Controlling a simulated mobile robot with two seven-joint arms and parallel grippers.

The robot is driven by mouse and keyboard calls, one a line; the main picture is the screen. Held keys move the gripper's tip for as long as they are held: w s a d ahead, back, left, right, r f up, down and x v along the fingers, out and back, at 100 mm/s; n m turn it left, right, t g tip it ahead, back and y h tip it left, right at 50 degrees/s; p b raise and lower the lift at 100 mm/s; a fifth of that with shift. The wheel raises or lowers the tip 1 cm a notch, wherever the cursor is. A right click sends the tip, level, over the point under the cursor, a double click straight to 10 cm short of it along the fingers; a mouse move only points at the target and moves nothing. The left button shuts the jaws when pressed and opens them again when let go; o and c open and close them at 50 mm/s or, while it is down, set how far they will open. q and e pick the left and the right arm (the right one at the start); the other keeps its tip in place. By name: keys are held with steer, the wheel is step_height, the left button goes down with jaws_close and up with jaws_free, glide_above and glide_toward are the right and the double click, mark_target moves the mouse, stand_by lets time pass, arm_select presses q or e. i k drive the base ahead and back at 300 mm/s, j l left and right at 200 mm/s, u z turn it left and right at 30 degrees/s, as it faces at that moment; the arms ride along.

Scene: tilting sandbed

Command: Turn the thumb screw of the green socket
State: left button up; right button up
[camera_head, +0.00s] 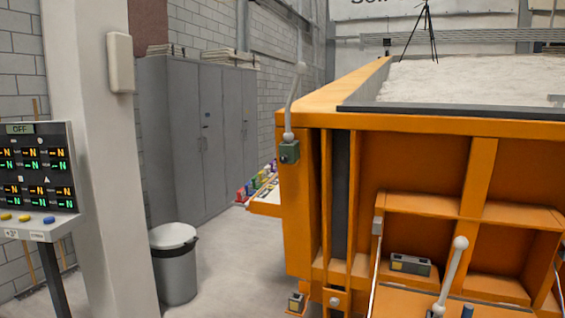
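The green socket (289,152) is a small dark-green box on the upper left corner post of the orange sandbed. A small dark round detail shows on its front face. It is too small to tell whether this is the thumb screw or which way it is turned. Neither of my grippers shows in the head view.
The orange sandbed (400,121) fills the right side. A white knobbed lever (453,272) stands at its lower front. A control panel (38,170) reading OFF, a pillar (90,200) and a bin (175,270) are left. Clear floor lies between bin and sandbed.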

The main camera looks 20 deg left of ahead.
mark_target(284, 158)
steer(key=j+z, duration=0.15)
steer(key=z, duration=0.45)
steer(key=j+z, duration=0.25)
steer(key=j, duration=0.2)
steer(key=i+j+z, duration=0.1)
steer(key=j+z, duration=0.2)
steer(key=j, duration=0.15)
steer(key=j+z, duration=0.15)
steer(key=j, duration=0.8)
steer(key=k, duration=0.05)
